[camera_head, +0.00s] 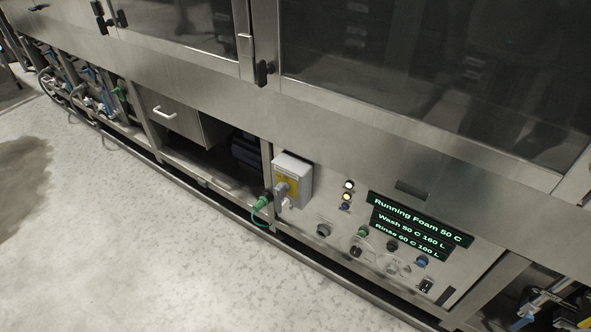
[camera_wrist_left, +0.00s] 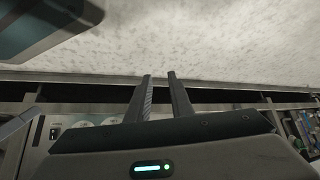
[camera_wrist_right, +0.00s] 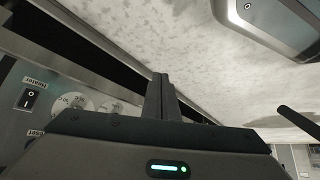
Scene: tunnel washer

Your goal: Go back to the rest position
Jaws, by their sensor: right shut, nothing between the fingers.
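My left gripper (camera_wrist_left: 159,76) shows in the left wrist view. Its two fingers stand apart with an empty gap between them, in front of the pale floor and the machine's lower edge. My right gripper (camera_wrist_right: 161,76) shows in the right wrist view with its fingers together and nothing between them. Neither gripper shows in the head view.
The steel washer (camera_head: 200,75) runs diagonally across the head view, with dark glass doors above. A grey switch box (camera_head: 300,172) and a green connector (camera_head: 263,202) project from its front. A heater switch (camera_wrist_right: 30,98) lies left of my right gripper. The pale floor (camera_head: 110,235) in front is clear.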

